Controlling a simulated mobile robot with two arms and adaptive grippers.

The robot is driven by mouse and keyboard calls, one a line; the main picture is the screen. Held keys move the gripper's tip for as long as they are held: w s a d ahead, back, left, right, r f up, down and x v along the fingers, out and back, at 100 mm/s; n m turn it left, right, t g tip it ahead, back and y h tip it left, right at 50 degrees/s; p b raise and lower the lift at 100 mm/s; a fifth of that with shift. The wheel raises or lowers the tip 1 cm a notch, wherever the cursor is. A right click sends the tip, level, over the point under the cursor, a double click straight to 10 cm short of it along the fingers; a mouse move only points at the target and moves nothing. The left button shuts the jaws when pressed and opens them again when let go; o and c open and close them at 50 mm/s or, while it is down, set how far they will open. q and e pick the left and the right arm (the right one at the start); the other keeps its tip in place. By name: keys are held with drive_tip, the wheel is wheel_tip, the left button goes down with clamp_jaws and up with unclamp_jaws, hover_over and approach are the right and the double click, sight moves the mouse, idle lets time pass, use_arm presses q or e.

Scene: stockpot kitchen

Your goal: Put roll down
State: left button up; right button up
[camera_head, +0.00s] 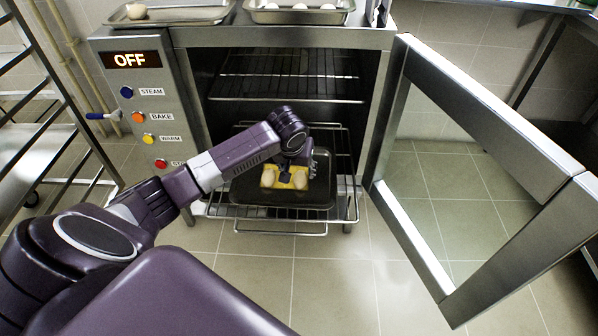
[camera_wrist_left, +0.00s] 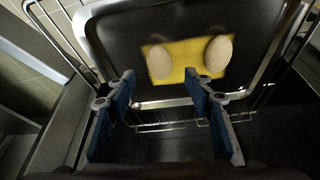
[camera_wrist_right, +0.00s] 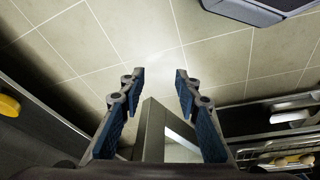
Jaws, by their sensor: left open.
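Two pale rolls (camera_head: 268,178) (camera_head: 300,180) rest on a yellow patch (camera_head: 285,186) in a dark tray (camera_head: 262,195) on the oven's pulled-out rack. In the left wrist view the rolls (camera_wrist_left: 159,62) (camera_wrist_left: 218,53) stand apart on the yellow patch (camera_wrist_left: 188,62). My left gripper (camera_wrist_left: 161,84) is open, with nothing between its fingers, close to the tray's near side. In the head view my left arm partly hides the tray. My right gripper (camera_wrist_right: 160,76) is open and empty; tiled floor and a metal frame show beyond its fingers.
The oven door (camera_head: 490,120) stands wide open at the right. An upper wire rack (camera_head: 285,85) is empty. On the oven top are a tray with one roll (camera_head: 175,15) and another tray (camera_head: 298,17). A metal trolley (camera_head: 45,130) stands at left. The oven display (camera_head: 132,60) reads OFF.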

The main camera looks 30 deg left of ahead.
use_arm(q)
drive_tip(key=shift+p+v, duration=0.65)
drive_tip(key=shift+v, duration=2.15)
drive_tip(key=s+d+f+m+h, duration=0.1)
drive_tip(key=s+d+f+m, duration=0.1)
drive_tip(key=s+d+f, duration=0.4)
drive_tip(key=s+d+f+m+h, duration=0.1)
drive_tip(key=s+d+f+m, duration=0.2)
drive_tip(key=s+d, duration=0.45)
drive_tip(key=s+d+m, duration=0.1)
drive_tip(key=s, duration=1.3)
drive_tip(key=shift+d+f+m+g, duration=0.3)
drive_tip(key=shift+d+f+g, duration=0.1)
use_arm(e)
drive_tip(key=shift+w+f, duration=0.5)
drive_tip(key=shift+f, duration=0.25)
drive_tip(key=shift+a, duration=0.1)
